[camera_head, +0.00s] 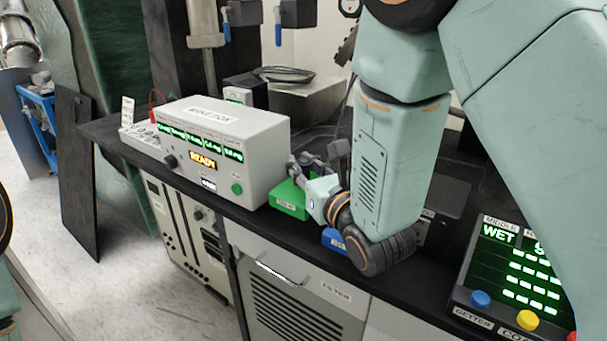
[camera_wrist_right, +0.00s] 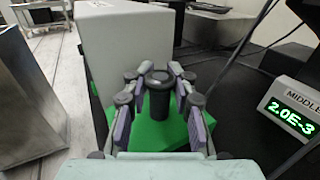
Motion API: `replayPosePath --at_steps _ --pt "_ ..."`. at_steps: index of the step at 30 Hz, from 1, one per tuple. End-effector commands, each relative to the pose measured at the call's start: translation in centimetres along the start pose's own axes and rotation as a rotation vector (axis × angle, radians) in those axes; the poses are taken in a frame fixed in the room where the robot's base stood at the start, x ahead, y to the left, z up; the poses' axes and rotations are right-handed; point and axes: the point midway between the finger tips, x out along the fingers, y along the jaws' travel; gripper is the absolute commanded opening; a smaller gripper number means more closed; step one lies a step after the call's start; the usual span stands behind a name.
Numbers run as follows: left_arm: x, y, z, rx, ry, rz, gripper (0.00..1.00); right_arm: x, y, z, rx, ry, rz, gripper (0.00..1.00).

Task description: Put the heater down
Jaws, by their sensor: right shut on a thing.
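My right gripper (camera_head: 304,166) is low over the bench, just right of the grey instrument box. Its fingers (camera_wrist_right: 160,97) close around a dark upright cylinder (camera_wrist_right: 158,105), which I take to be the heater. Beneath the fingers is a green block (camera_head: 289,203) with a small label; it also shows in the wrist view (camera_wrist_right: 150,137). I cannot tell whether the cylinder is fixed to the block or apart from it. The wrist hides most of the cylinder in the head view. My left gripper is not in view.
The grey instrument box (camera_head: 228,145) with a READY display stands close left of the gripper. A blue block (camera_head: 333,240) lies partly under my right wrist. A control panel (camera_head: 515,265) with coloured buttons stands at right. The dark bench top (camera_head: 270,216) has a near edge above grey cabinets.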

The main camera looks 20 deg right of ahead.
Motion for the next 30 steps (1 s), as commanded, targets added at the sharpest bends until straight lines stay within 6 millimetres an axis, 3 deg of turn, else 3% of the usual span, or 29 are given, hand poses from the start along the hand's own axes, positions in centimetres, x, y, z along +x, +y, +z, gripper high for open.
replayPosePath --at_steps 3,28,29,30 --pt "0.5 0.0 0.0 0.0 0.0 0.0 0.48 0.1 -0.1 -1.3 0.001 -0.002 -0.001 0.0" --pt "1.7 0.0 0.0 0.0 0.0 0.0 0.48 0.1 -0.1 -2.3 0.0 -0.003 0.0 0.0" --pt "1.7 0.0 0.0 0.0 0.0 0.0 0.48 0.1 -0.1 -2.4 0.0 0.0 0.0 0.25" --pt "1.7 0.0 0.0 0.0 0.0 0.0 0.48 0.1 -0.1 -2.4 0.0 0.0 0.0 0.29"
